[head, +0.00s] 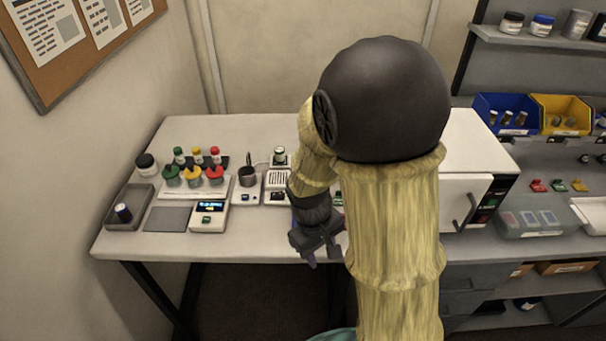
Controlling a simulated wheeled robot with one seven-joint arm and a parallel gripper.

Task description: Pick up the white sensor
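Several small white devices stand on the white table (155,240), and I cannot tell for certain which is the white sensor. One is a white box with dark slots (279,180), just left of my arm. A small white unit with a metal cap (279,157) stands behind it. Another low white device (246,197) is to its left. My gripper (313,252) points down by the table's front edge, in front of and right of these devices. Its fingers are dark and small in view, so their opening is unclear. My arm hides the table's middle right.
Colored-lidded containers stand behind. A white oven-like box (468,205) and a shelf with blue (506,128) and yellow bins (561,128) are at right.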

